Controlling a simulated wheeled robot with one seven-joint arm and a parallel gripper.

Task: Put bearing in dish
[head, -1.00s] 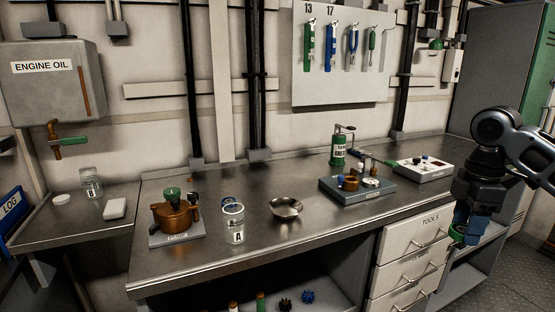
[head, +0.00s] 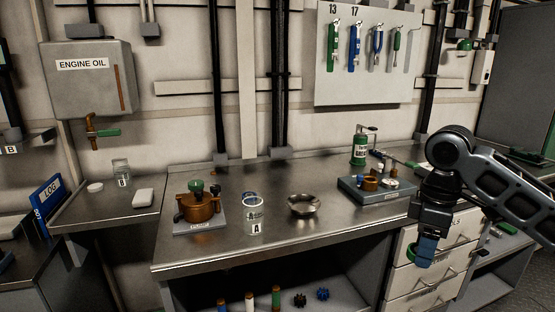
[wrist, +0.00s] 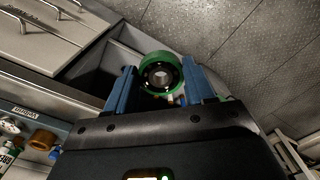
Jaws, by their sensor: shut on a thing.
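My gripper (head: 426,252) hangs in front of the drawers at the right of the bench, with blue fingers. In the wrist view my gripper (wrist: 158,92) is shut on a round bearing (wrist: 150,86) with a green outer ring and a dark centre with a bright bore. The bearing sits between the two blue fingertips. The dish (head: 303,206), a small shiny metal bowl, stands on the bench top, to the left of my gripper. It looks empty.
Left of the dish stand a clear jar marked A (head: 255,222) and a copper pot on a grey plate (head: 200,229). Right of it are a grey block with fittings (head: 376,190) and a green oil can (head: 360,150). The bench front edge (head: 270,256) lies between my gripper and the dish.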

